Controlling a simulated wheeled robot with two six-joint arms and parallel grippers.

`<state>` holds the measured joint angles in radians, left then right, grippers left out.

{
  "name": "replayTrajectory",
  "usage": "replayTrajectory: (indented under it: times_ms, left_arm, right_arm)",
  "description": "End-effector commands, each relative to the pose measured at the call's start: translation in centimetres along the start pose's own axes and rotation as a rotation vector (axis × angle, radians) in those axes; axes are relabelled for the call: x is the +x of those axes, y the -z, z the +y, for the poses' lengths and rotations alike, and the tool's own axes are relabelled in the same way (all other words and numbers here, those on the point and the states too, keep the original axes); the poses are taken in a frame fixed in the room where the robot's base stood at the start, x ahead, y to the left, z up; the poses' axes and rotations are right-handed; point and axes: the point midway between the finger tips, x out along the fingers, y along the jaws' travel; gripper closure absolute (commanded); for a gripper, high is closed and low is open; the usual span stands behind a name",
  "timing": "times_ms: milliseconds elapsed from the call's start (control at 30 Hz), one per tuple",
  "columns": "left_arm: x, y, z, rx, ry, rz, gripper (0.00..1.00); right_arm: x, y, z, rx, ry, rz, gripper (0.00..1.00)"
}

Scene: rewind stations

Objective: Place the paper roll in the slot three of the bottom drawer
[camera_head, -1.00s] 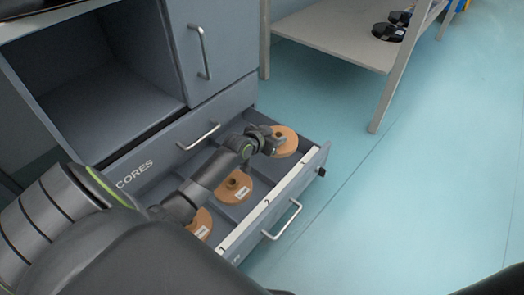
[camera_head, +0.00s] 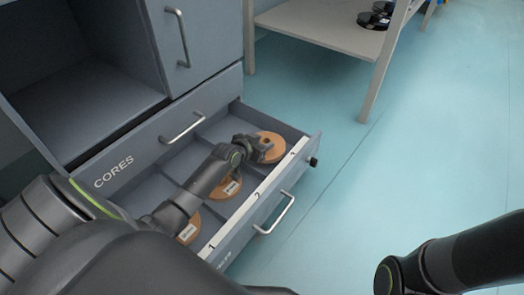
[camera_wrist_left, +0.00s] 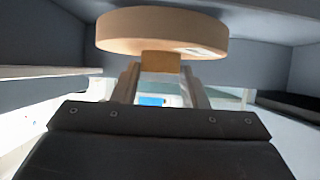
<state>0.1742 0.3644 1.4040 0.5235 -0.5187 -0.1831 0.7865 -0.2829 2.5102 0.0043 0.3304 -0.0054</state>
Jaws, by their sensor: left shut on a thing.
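An orange-tan paper roll (camera_head: 271,139) is at the far right end of the open bottom drawer (camera_head: 233,212), within the slot three area. My left gripper (camera_head: 262,148) reaches over the drawer and is shut on this roll. In the left wrist view the roll (camera_wrist_left: 160,32) is a flat disc, and the fingers (camera_wrist_left: 160,85) pinch its small core. Whether the roll touches the drawer floor cannot be told. Two similar rolls lie in the drawer: one in slot two (camera_head: 229,187), partly behind my arm, and one in slot one (camera_head: 189,230). My right gripper is out of view.
The drawer front has a silver handle (camera_head: 275,213) and a white strip with slot numbers. A closed drawer marked CORES (camera_head: 114,172) sits above it. A shelf table (camera_head: 318,30) with black reels stands at the back. The floor at right is clear.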

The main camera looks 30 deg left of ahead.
Motion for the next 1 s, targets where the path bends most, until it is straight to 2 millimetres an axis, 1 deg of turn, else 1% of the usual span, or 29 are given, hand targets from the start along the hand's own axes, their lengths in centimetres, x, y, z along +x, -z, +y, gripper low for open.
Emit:
replayTrajectory:
  times_ms: [33, 167, 467, 600, 633, 700, 767, 1000]
  left_arm:
    - [0.6, -1.0, 0.0, 0.0, 0.0, 0.0, 0.88]
    - [1.3, -2.3, 0.0, 0.001, 0.0, 0.0, 0.88]
    - [1.3, -2.2, 0.0, 0.001, 0.0, 0.001, 0.88]
    - [1.5, -2.6, 0.0, 0.0, 0.0, 0.001, 0.88]
    - [1.4, -2.6, 0.0, 0.0, 0.0, -0.001, 0.57]
    - [1.4, -2.6, 0.0, 0.0, 0.0, -0.001, 0.48]
    - [1.4, -2.6, 0.0, 0.0, 0.0, -0.001, 0.4]
    - [1.4, -2.6, 0.0, 0.0, 0.0, -0.001, 0.39]
  right_arm:
    - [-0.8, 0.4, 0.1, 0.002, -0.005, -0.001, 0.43]
    - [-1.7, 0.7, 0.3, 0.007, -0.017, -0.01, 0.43]
    - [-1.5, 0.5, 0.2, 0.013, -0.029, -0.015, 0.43]
    - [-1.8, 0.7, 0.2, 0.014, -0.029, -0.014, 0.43]
    - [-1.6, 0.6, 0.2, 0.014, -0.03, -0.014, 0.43]
    - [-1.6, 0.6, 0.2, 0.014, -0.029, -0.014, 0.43]
    - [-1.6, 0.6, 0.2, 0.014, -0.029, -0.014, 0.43]
    - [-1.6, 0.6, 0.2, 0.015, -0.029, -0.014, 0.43]
